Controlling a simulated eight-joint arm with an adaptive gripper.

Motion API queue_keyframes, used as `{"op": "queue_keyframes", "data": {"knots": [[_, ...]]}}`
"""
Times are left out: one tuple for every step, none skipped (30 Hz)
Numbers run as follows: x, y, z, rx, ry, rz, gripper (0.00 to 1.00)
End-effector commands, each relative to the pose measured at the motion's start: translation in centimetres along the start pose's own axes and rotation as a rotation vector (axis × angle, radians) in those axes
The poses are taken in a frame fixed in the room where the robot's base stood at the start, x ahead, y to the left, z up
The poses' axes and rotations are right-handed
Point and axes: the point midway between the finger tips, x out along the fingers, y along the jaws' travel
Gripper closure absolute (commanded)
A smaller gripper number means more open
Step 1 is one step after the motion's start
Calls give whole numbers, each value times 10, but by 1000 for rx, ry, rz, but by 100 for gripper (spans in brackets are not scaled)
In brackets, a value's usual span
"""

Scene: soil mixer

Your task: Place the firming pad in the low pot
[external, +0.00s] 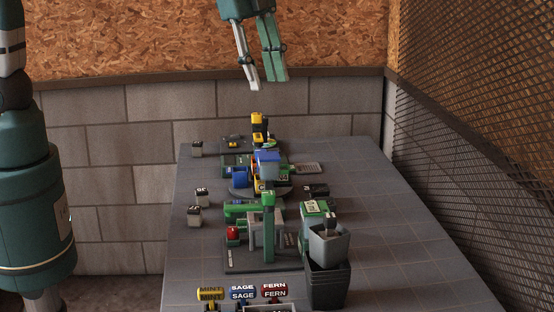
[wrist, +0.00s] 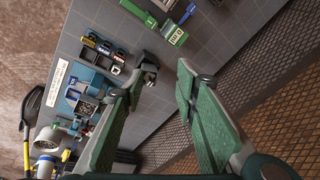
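My gripper (external: 266,84) hangs high above the far end of the grey table, empty, with its two fingers apart. In the wrist view its fingertips (wrist: 166,68) are also spread, with only table between them. I cannot pick out the firming pad for certain. A light grey square pot (external: 328,243) with a small grey piece in its mouth sits on dark grey pots (external: 328,287) at the table's near right. Which pot is the low pot, I cannot tell. My gripper is far from these pots and touches nothing.
A green and grey machine (external: 268,225) fills the table's middle, with a blue block (external: 268,164) behind it. MINT, SAGE and FERN labels (external: 242,292) are at the near edge. Small cubes (external: 196,149) stand at left. The table's right side (external: 400,235) is clear; a mesh wall (external: 480,150) borders it.

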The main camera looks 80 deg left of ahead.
Motion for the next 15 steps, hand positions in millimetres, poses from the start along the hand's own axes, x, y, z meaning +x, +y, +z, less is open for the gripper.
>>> {"op": "queue_keyframes", "data": {"knots": [[-6,2,10,-26,7,-8,70],[-10,3,14,-42,11,-14,70],[-14,4,21,-65,17,-20,70],[-18,5,26,-82,21,-25,70],[-21,6,31,-97,26,-30,70],[-25,8,37,-120,33,-37,70],[-28,9,42,-135,37,-41,70],[-30,10,47,-153,41,-46,70],[-34,12,53,-174,48,-52,70],[-37,13,58,-192,53,-57,70],[-40,14,62,-208,58,-62,70],[-43,16,69,-230,64,-68,70],[-45,18,74,-246,69,-72,70],[-48,20,78,-262,74,-77,70],[-50,22,84,-284,81,-83,70]]}}
